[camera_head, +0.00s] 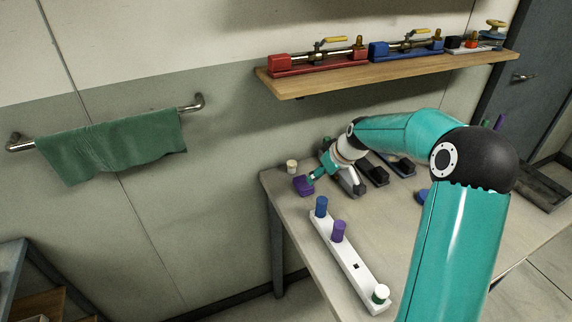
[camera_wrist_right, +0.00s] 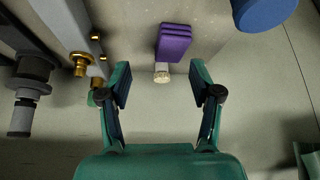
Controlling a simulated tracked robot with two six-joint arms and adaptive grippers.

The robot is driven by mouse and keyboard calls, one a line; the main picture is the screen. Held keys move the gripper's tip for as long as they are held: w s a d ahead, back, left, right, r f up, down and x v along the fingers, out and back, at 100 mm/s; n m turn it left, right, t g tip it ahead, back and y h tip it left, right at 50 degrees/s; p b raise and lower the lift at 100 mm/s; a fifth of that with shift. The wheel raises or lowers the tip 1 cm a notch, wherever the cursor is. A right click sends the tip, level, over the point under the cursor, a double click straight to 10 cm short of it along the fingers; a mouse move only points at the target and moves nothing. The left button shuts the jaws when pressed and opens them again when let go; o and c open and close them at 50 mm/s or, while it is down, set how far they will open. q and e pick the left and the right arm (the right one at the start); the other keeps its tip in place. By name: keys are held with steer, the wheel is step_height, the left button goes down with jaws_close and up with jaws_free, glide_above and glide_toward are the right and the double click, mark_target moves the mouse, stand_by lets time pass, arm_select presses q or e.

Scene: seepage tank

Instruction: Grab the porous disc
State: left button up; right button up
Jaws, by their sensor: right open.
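The porous disc is probably the small beige, speckled cylinder (camera_head: 292,166) near the table's far left corner. In the right wrist view the beige cylinder (camera_wrist_right: 161,73) shows in the gap between my fingers, in front of the purple block (camera_wrist_right: 174,42). My right gripper (camera_head: 318,173) points down-left toward the purple block (camera_head: 303,185). It is open, with a teal finger on each side of the gap and nothing held. The cylinder appears beyond the fingertips, with no visible contact. My left gripper is not in view.
A white rack (camera_head: 347,252) with blue, purple and green-and-white pieces stands on the table (camera_head: 415,215). Dark fixtures (camera_head: 375,172) lie right of the gripper. A wall shelf (camera_head: 390,69) holds red and blue valve assemblies. A green towel (camera_head: 115,146) hangs on the left.

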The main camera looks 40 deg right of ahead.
steer(key=p, duration=0.4)
glide_toward(293, 163)
steer(key=x, duration=0.3)
steer(key=p+x, duration=0.1)
steer(key=x, duration=0.4)
steer(key=shift+w+f+p, duration=0.1)
steer(key=shift+p, duration=0.25)
steer(key=c, duration=1)
